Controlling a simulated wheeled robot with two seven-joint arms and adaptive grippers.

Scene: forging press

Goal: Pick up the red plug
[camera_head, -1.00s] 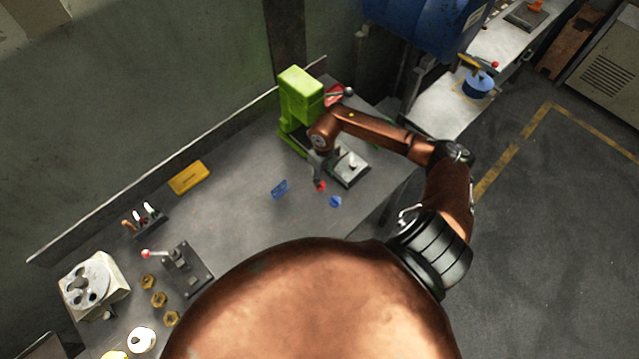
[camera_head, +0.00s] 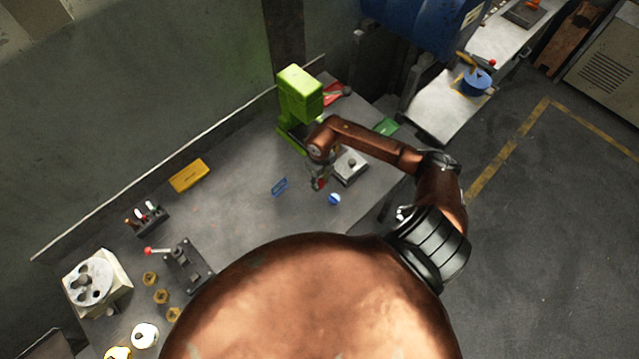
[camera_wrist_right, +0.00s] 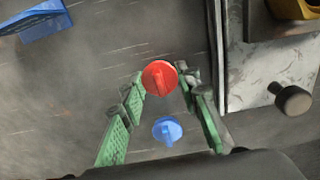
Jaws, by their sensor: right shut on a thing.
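The red plug (camera_wrist_right: 160,78) is a round red disc with a raised grip bar, between the fingertips of my right gripper in the right wrist view. My right gripper (camera_head: 319,184) points down over the table and is shut on the plug; in the head view the fingers mostly cover it. Its green-padded fingers (camera_wrist_right: 160,84) stand on either side of the plug. I cannot tell whether the plug still touches the table. My left gripper is not in view.
A metal block with a knob (camera_head: 350,167) and a green press (camera_head: 301,95) stand close to the gripper.

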